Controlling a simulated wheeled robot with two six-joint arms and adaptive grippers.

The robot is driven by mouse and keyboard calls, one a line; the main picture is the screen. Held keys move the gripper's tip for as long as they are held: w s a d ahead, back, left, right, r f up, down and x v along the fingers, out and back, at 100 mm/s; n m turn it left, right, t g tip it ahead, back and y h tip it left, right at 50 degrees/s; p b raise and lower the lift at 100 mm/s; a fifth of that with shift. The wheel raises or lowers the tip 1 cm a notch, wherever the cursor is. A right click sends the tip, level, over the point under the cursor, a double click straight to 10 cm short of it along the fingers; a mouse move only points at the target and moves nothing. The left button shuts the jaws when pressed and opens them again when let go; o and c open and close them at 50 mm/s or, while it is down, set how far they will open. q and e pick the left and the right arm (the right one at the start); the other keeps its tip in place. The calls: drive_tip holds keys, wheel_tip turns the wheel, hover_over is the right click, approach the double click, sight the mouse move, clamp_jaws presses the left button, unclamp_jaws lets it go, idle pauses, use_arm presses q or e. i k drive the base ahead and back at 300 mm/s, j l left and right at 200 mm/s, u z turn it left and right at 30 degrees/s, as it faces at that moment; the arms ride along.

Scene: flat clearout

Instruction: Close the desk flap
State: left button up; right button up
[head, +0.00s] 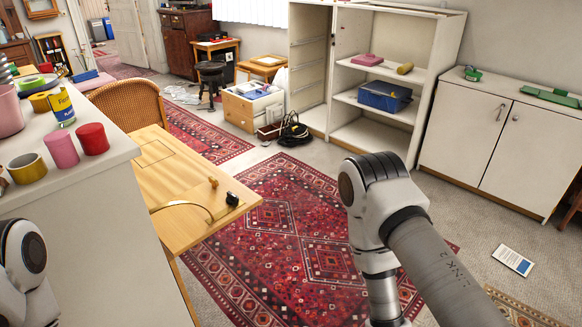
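The desk flap (178,178) is a light wooden board lying open and roughly level, left of the middle in the head view. A curved brass strip, a small orange-brown knob and a small black piece show near its right end. Its left part and most of the desk are hidden behind a white counter. My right arm stands right of the flap, apart from it in the picture, with its gripper below the frame. Only a joint of my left arm shows at the lower left edge. Neither gripper is in view.
The white counter (95,215) stands between my left side and the flap, with cups and cans on it. A wicker chair (128,105) stands behind the flap. A red patterned rug (290,225) leaves free floor right of it. White shelves (345,90) stand at the back.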

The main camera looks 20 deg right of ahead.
sight(184, 209)
drive_tip(key=i+l+z, duration=0.7)
drive_tip(key=i, duration=0.25)
drive_tip(key=i+l+z, duration=0.2)
drive_tip(key=i+z, duration=0.15)
drive_tip(key=i, duration=0.15)
drive_tip(key=i+z, duration=0.35)
drive_tip(key=i, duration=0.15)
drive_tip(key=i+j+u, duration=0.15)
drive_tip(key=i+u, duration=0.6)
drive_tip(key=i, duration=0.2)
drive_tip(key=i+u, duration=0.35)
drive_tip(key=i+l+u, duration=0.4)
drive_tip(key=i, duration=0.15)
drive_tip(key=i+l+u, duration=0.35)
drive_tip(key=u, duration=0.5)
drive_tip(key=i+u, duration=0.1)
drive_tip(key=u, duration=0.35)
drive_tip(key=l+u, duration=0.1)
drive_tip(key=u, duration=0.4)
drive_tip(key=i+l+u, duration=0.1)
drive_tip(key=u, duration=0.85)
drive_tip(key=l+u, duration=0.15)
drive_tip(key=u, duration=0.3)
